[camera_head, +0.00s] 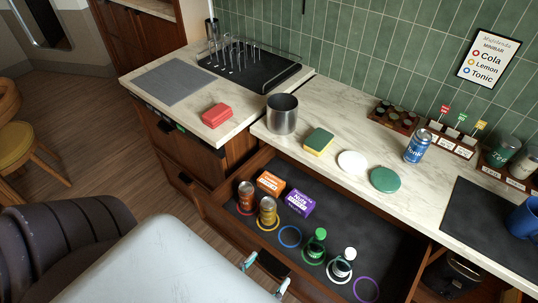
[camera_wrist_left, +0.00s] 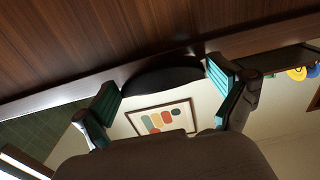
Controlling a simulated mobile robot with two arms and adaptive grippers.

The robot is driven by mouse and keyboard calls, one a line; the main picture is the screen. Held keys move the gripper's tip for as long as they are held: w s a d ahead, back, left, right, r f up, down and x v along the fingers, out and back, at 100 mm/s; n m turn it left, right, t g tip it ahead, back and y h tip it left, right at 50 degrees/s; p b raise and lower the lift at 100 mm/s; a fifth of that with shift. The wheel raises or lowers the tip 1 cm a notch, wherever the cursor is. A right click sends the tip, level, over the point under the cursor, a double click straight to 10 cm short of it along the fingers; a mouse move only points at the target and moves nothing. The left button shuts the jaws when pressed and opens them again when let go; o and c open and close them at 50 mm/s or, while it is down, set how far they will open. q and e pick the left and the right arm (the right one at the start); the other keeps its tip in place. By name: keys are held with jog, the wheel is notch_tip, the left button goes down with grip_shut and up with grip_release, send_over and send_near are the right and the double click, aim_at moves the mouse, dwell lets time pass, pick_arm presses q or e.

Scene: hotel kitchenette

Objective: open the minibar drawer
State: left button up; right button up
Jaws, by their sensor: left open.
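The minibar drawer (camera_head: 213,214) is pulled out from under the counter, and its inside shows. My right gripper is not in view.
The counter above carries a metal pot (camera_head: 282,114), a sponge (camera_head: 319,141), a white disc (camera_head: 352,162), a green disc (camera_head: 385,179) and a blue can (camera_head: 418,146). A dark chair (camera_head: 75,235) and a yellow stool (camera_head: 15,145) stand at left. Floor between them and the cabinets is clear.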

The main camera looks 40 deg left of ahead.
pick_arm(q)
jog(key=s, duration=1.2)
jog(key=shift+a, duration=0.2)
